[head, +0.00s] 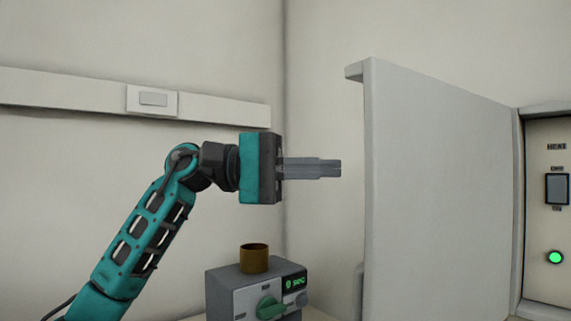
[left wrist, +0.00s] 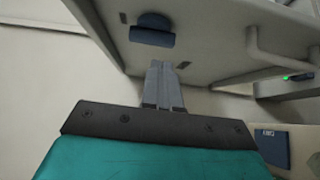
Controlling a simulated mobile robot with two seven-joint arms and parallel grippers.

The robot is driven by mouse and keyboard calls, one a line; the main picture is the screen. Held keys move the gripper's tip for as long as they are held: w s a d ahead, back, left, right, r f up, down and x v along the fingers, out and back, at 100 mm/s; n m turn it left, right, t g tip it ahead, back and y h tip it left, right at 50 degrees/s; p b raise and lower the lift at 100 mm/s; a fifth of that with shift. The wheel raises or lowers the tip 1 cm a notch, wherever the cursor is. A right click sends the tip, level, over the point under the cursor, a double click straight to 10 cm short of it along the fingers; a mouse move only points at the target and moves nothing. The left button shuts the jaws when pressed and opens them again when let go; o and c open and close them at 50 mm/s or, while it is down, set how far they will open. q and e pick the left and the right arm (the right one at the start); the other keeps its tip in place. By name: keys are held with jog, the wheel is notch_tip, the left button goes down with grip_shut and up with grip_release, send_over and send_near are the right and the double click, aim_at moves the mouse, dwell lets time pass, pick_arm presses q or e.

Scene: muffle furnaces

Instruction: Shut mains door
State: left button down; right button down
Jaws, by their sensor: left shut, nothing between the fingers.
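The mains door (head: 435,190) is a large pale grey panel, swung open from the cabinet at the right in the head view. Its hinge side is by the cabinet and its free edge is nearer the middle of the picture. My left gripper (head: 340,168) is shut and empty, to the left of the door's free edge, with a small gap showing in the picture. In the left wrist view the shut fingers (left wrist: 162,68) point towards a pale panel (left wrist: 200,40) with a dark blue-grey handle-like part (left wrist: 152,30). Whether they touch it I cannot tell. My right gripper is out of view.
The cabinet front (head: 547,210) has a dark switch (head: 557,189) and a lit green lamp (head: 555,257). A grey device (head: 232,297) with a green knob and a brown cup (head: 254,258) on top stands below my left gripper. A wall rail (head: 60,90) runs behind.

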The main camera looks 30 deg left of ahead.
pick_arm(q)
jog(key=shift+s+d, duration=0.2)
jog(key=shift+d, duration=0.7)
jog(key=shift+s+d, duration=0.15)
jog(key=shift+d, duration=0.8)
jog(key=shift+s+d, duration=0.2)
jog(key=shift+d, duration=0.7)
jog(key=shift+s, duration=0.1)
